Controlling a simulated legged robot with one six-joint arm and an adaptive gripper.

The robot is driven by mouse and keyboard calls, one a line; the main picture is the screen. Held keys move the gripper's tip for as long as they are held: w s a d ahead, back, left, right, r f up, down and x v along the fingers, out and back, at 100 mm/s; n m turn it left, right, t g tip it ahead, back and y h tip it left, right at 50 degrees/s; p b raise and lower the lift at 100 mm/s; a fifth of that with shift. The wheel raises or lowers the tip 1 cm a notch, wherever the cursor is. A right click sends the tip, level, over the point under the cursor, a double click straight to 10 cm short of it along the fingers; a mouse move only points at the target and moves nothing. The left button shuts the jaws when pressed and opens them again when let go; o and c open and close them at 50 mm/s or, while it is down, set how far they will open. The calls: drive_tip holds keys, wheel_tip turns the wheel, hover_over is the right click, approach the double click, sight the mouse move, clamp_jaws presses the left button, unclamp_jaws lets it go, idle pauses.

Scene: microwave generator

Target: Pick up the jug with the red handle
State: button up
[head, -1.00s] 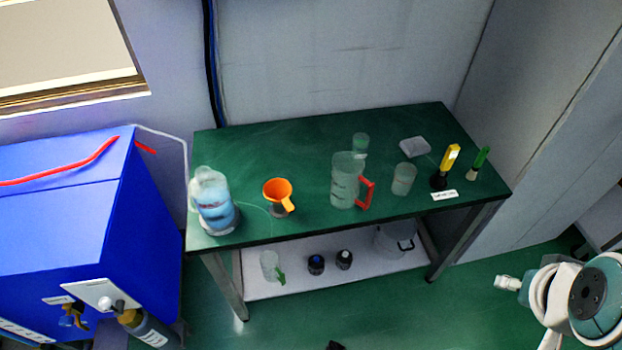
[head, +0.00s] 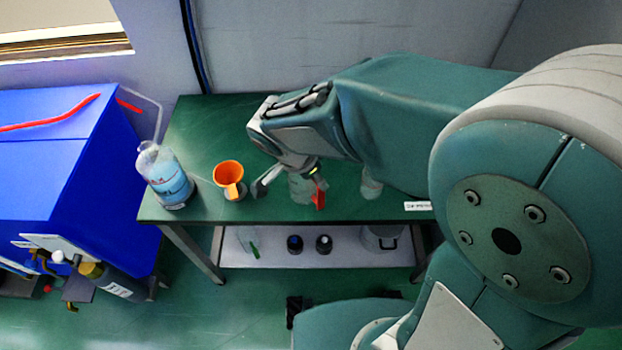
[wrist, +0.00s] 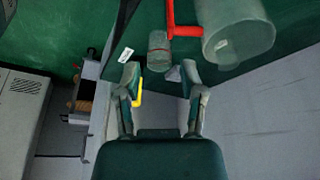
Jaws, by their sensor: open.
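The clear jug (head: 300,190) stands on the green table, with its red handle (head: 319,196) at its right side. My arm and gripper hide its upper part in the head view. In the wrist view the jug (wrist: 238,35) is at the upper right, cut off by the top edge, with the red handle (wrist: 172,24) to its left. My gripper (head: 289,180) is open over the table by the jug. In the wrist view my gripper's fingers (wrist: 160,74) are spread, with nothing held between them, and the jug and handle lie above the fingertips in the picture.
A blue-liquid bottle (head: 168,178) and an orange funnel (head: 229,174) stand left of the jug. A clear beaker (head: 371,185) stands to its right, partly behind my arm. A white label (head: 418,206) lies near the table's front edge. Several items stand on the lower shelf (head: 265,258).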

sight(318, 193)
drive_tip(key=a+f+m, duration=0.1)
drive_tip(key=a+f, duration=0.3)
drive_tip(key=d+f, duration=0.1)
drive_tip(key=w+d+f, duration=0.1)
drive_tip(key=d+f, duration=0.2)
drive_tip(key=shift+w+d+f, duration=0.15)
drive_tip(key=shift+w+f, duration=0.05)
drive_tip(key=shift+w, duration=0.05)
drive_tip(key=f, duration=0.3)
drive_tip(key=shift+w+d+f+h, duration=0.2)
drive_tip(key=shift+w+h, duration=0.1)
drive_tip(key=shift+w, duration=0.1)
drive_tip(key=shift+w+f, duration=0.1)
drive_tip(key=shift+f, duration=0.15)
drive_tip(key=shift+d, duration=0.3)
drive_tip(key=shift+c, duration=0.6)
drive_tip(key=shift+d+r, duration=0.1)
drive_tip(key=shift+d, duration=0.05)
clamp_jaws()
